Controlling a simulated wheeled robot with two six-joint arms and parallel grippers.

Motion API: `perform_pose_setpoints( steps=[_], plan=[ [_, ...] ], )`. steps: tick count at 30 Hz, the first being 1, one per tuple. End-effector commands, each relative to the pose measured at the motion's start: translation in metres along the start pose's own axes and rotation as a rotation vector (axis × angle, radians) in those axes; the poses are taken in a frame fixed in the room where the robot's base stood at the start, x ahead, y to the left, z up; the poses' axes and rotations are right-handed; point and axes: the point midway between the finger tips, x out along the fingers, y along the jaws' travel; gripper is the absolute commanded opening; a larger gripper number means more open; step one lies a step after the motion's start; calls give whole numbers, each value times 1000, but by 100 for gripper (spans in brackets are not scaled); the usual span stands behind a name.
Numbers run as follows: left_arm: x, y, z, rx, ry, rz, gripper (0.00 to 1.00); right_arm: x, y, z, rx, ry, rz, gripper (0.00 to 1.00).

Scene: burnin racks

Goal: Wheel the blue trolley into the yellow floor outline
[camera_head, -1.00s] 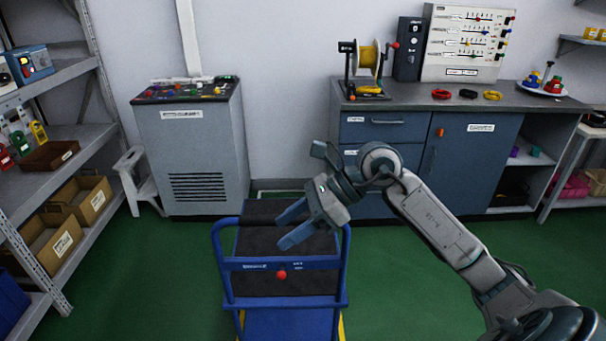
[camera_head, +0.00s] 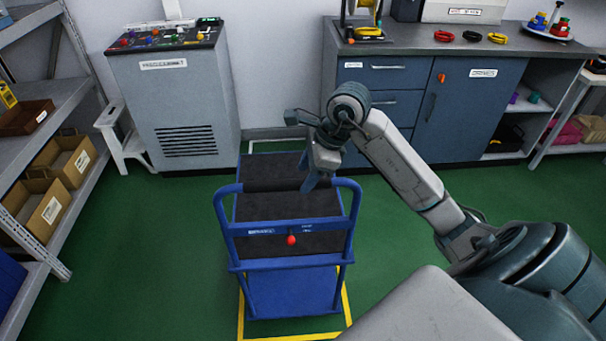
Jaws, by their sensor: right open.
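The blue trolley (camera_head: 290,290) stands in the lower middle of the head view, its handle frame with a red knob (camera_head: 291,240) facing me. Dark flat surfaces show behind the handle frame. The yellow floor outline (camera_head: 345,305) shows as lines to the left, right and front of the trolley's near end. Its far part is hidden, so I cannot tell whether the whole trolley is inside. My right gripper (camera_head: 313,185) is open, fingers pointing down, at the right part of the handle frame's top. I cannot tell whether it touches. My left gripper is out of view.
A grey control cabinet (camera_head: 180,105) and white step stool (camera_head: 123,140) stand at the back left. A shelf with cardboard bins (camera_head: 62,160) lines the left side. A blue workbench (camera_head: 465,105) stands behind my right arm. Green floor is clear right of the trolley.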

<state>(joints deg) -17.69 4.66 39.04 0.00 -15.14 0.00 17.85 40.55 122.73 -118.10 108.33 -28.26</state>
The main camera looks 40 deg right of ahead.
Motion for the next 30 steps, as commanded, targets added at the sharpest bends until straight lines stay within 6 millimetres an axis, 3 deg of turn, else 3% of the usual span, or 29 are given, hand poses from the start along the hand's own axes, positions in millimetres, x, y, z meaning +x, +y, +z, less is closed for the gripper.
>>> perform_pose_setpoints(
  steps=[6,16,17,24,30],
  plan=[
    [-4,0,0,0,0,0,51,20,0,1,0,-2,1,51],
    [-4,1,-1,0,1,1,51,24,0,0,0,-1,0,51],
    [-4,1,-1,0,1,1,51,24,0,0,0,-1,0,50],
    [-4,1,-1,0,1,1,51,24,0,0,-1,-1,0,2],
    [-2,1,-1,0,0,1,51,24,-1,-1,0,0,-1,3]
  ],
)
